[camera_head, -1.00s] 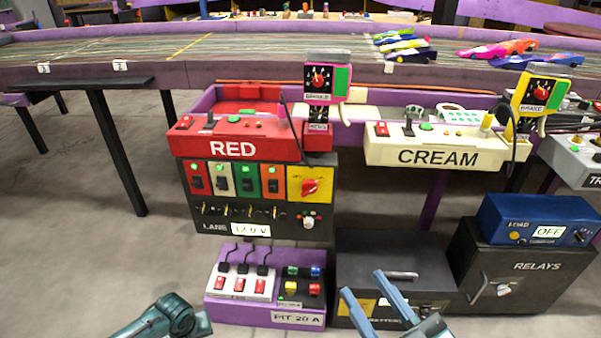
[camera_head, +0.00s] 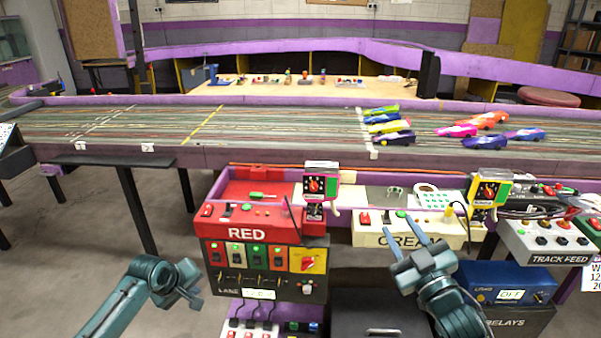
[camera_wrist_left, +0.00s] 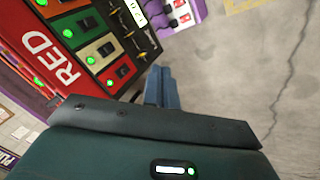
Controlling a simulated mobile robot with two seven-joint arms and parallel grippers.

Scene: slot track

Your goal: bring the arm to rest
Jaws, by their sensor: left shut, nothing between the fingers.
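My left gripper (camera_head: 183,285) is at the lower left of the head view, left of the RED station's switch panel and apart from it. In the left wrist view its fingers (camera_wrist_left: 161,87) are together with nothing between them, over the grey floor beside the panel. My right gripper (camera_head: 402,238) is in front of the CREAM box (camera_head: 375,234), its two fingers spread and nothing seen between them. The fingers hide part of the CREAM lettering; I cannot tell whether they touch the box.
The red station (camera_head: 250,234) sits above a dark switch panel (camera_head: 232,283). A blue box (camera_head: 480,277) stands at the lower right, near the TRACK FEED box (camera_head: 545,246). Several toy cars sit on the slot track (camera_head: 290,128) behind. The floor (camera_head: 95,235) at left is clear.

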